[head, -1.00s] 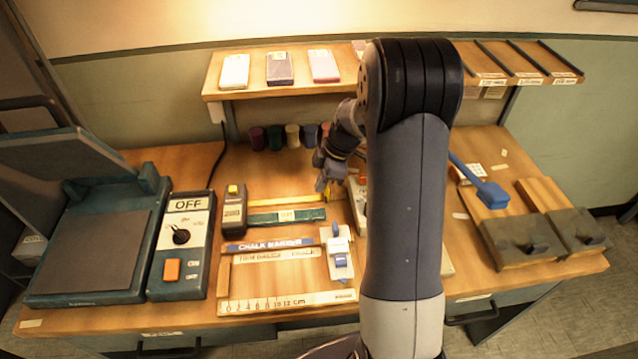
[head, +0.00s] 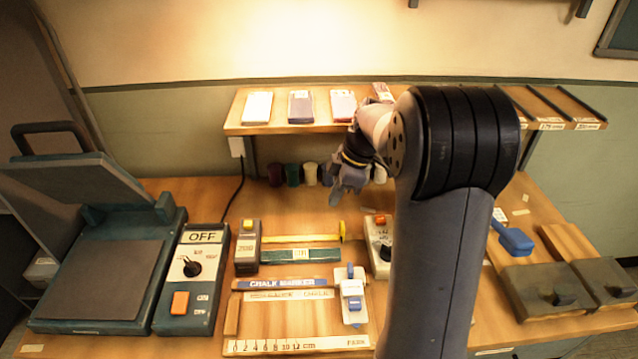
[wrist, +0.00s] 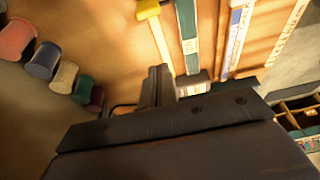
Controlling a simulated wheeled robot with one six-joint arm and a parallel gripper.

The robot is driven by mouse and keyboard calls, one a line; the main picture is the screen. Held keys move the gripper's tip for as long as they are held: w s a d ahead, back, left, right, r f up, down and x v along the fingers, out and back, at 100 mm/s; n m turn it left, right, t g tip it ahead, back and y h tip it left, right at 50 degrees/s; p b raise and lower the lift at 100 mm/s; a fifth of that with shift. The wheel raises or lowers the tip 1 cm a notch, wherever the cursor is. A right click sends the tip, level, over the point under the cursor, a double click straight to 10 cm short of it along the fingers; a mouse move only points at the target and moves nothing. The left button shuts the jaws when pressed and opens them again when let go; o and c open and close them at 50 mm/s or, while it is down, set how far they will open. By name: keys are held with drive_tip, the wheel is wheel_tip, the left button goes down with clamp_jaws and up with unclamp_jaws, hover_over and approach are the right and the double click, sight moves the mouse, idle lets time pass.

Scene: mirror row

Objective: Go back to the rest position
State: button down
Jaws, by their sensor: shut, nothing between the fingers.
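My gripper (head: 338,194) is shut and empty in the head view. It hangs above the back part of the workbench, in front of the shelf and near the row of coloured cylinders (head: 310,174). My arm rises large in front of it and hides part of the bench and shelf. In the wrist view the dark gripper body fills the bottom, and its shut fingers (wrist: 158,85) point at the bench top. The yellow-ended stick (wrist: 152,25) and the green strip (wrist: 186,30) lie on the bench in that view.
A heat press (head: 100,270) with its lid raised stands at the left, beside a control box (head: 193,275) marked OFF. A chalk marker, ruler (head: 290,346) and blue-white clamp (head: 352,300) lie mid-bench. A blue paddle (head: 513,238) and grey blocks (head: 545,290) are at the right.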

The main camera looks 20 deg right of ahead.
idle(0.3)
drive_tip(key=x, duration=0.8)
drive_tip(key=shift+a+f+p, duration=0.15)
drive_tip(key=shift+f+p, duration=0.15)
drive_tip(key=shift+f, duration=0.6)
drive_tip(key=d, duration=0.2)
drive_tip(key=d+p, duration=0.1)
drive_tip(key=shift+s+d+r, duration=0.15)
drive_tip(key=shift+s+d, duration=0.1)
drive_tip(key=shift+s, duration=0.05)
drive_tip(key=shift+a+p, duration=0.15)
drive_tip(key=shift+p, duration=0.35)
drive_tip(key=shift+w+a+p, duration=0.2)
drive_tip(key=shift+a+p, duration=0.15)
drive_tip(key=shift+a, duration=0.35)
